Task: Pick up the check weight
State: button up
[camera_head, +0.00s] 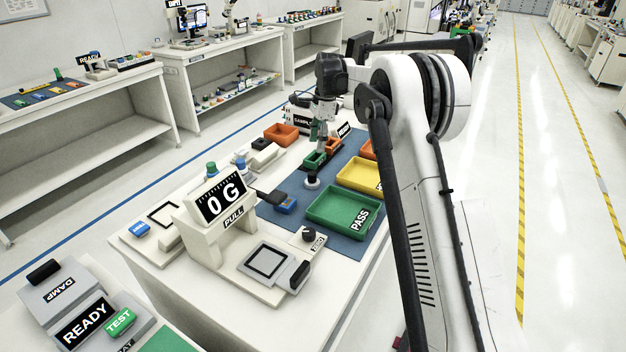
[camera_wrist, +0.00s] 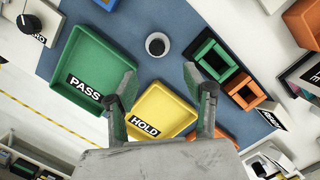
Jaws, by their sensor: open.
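A small round white piece with a dark top, which looks like the check weight (camera_head: 312,181), stands on the blue mat (camera_head: 290,183). In the wrist view the same check weight (camera_wrist: 158,45) lies beyond the fingertips, roughly centred between them and apart from both. My gripper (camera_head: 319,143) is above the far part of the mat, behind the weight in the head view. In the wrist view my gripper (camera_wrist: 160,76) has its two fingers spread wide with nothing between them.
The green PASS tray (camera_wrist: 68,86) and yellow HOLD tray (camera_wrist: 182,101) flank the weight. Small green (camera_wrist: 203,50) and orange (camera_wrist: 253,102) square holders stand to its right. A 0 G pull gauge (camera_head: 209,232) stands at the near bench side. Bare mat surrounds the weight.

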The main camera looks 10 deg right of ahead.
aim_at(312, 173)
jog(key=f, duration=0.5)
jog(key=a+f, duration=0.1)
jog(key=f, duration=0.1)
jog(key=shift+s+a+f, duration=0.1)
jog(key=shift+f, duration=0.1)
jog(key=shift+s+a+f+p, duration=0.1)
jog(key=shift+f+p, duration=0.05)
jog(key=shift+f, duration=0.75)
jog(key=shift+s+a+f+p, duration=0.1)
jog(key=shift+a+f, duration=0.05)
jog(key=shift+f, duration=0.75)
jog(key=shift+s+a+f+p, duration=0.1)
jog(key=shift+f+p, duration=0.05)
jog(key=shift+f, duration=0.75)
grip_shut()
